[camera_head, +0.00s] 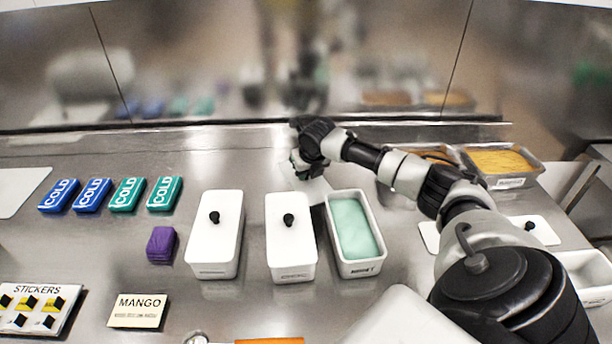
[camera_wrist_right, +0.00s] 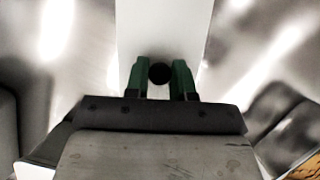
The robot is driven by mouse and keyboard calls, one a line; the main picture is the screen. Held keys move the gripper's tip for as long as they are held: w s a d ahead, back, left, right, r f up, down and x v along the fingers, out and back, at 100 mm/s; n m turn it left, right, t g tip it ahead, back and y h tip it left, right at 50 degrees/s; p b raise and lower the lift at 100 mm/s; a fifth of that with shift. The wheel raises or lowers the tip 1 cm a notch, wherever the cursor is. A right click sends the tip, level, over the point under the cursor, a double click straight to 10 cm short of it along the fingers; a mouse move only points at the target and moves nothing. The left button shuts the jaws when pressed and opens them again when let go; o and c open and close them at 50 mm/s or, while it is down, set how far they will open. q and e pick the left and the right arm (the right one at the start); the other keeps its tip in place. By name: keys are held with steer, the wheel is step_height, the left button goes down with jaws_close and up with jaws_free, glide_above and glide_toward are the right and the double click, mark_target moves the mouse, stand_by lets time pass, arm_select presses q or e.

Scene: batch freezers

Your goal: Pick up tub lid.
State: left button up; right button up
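A white tub lid (camera_wrist_right: 164,30) with a round black knob (camera_wrist_right: 160,73) fills the upper middle of the right wrist view. In the head view part of this lid (camera_head: 316,188) shows behind the mint tub, mostly hidden by my gripper. My right gripper (camera_head: 300,172) is over it; in the wrist view its green fingers (camera_wrist_right: 160,76) stand on either side of the knob. I cannot tell whether they press on it. The uncovered white tub (camera_head: 377,263) holds mint-green contents. My left gripper is not in view.
Two lidded white tubs (camera_head: 214,255) (camera_head: 290,262) stand left of the mint tub. Several COLD packs (camera_head: 92,195), a purple block (camera_head: 161,244) and a MANGO card (camera_head: 137,311) lie farther left. A metal pan of yellow contents (camera_head: 512,182) is at the right. The back wall is close behind my gripper.

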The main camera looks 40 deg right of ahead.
jaws_close()
steer(key=shift+r, duration=0.15)
